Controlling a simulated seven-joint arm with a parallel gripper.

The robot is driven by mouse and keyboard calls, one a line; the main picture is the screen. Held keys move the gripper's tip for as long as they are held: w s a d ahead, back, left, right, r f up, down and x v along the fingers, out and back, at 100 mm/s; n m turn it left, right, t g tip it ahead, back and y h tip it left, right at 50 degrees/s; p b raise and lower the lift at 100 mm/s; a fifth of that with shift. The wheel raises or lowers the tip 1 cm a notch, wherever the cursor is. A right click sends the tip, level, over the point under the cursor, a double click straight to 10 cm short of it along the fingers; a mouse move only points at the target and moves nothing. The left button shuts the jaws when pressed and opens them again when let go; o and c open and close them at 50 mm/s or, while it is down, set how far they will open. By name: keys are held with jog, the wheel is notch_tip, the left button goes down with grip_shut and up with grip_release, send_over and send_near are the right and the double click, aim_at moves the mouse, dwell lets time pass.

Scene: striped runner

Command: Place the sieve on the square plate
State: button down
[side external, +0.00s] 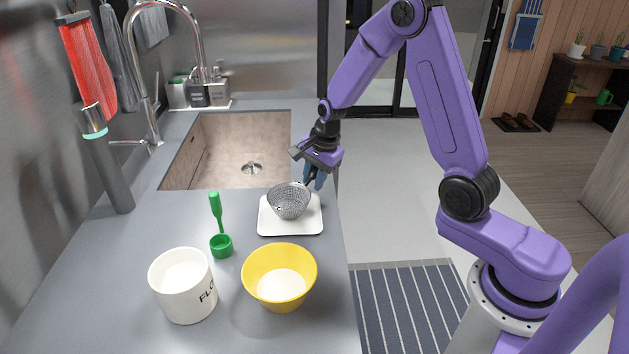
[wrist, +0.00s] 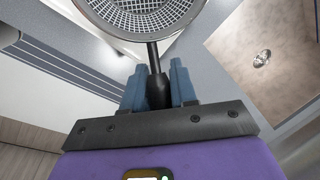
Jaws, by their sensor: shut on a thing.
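The sieve (side external: 289,202) is a grey mesh bowl with a dark handle. In the side external view it is over the white square plate (side external: 291,228); I cannot tell whether it touches the plate. My gripper (side external: 313,177) is at the right of the sieve, shut on its handle. In the wrist view the blue fingertips (wrist: 160,85) close on the dark handle, and the sieve's mesh bowl (wrist: 145,15) is cut off by the top edge. The plate is partly hidden behind the sieve in the side external view.
The sink (side external: 235,150) lies behind. The counter's right edge is close to the plate.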

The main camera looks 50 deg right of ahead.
jog(key=shift+f, duration=0.55)
jog(key=shift+f, duration=0.15)
jog(key=c, duration=0.9)
grip_release()
